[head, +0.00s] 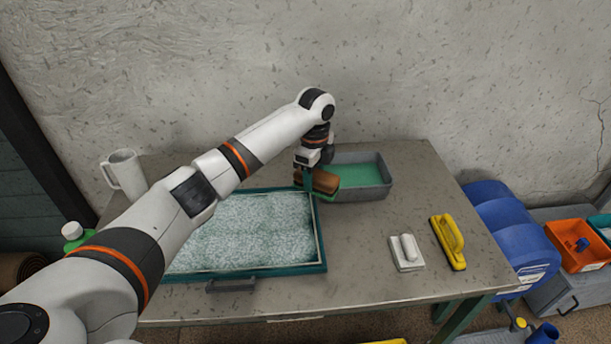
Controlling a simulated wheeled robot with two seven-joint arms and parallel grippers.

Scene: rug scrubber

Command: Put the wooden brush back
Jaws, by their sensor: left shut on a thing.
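The wooden brush (322,181) is brown with a green edge below. My left gripper (311,176) is shut on it and holds it at the back right corner of the framed rug (240,232), beside the left end of a grey tray with green inside (387,181). Whether the brush touches the frame or the tray rim cannot be told. The gripper hides part of the brush, and the brush and gripper hide the tray's left end. My right gripper does not show.
A white block with a handle (407,252) and a yellow-handled brush (449,242) lie on the table's right side. A white mug (124,174) stands at the back left. A blue barrel (509,225) and an orange bin (579,246) stand right of the table.

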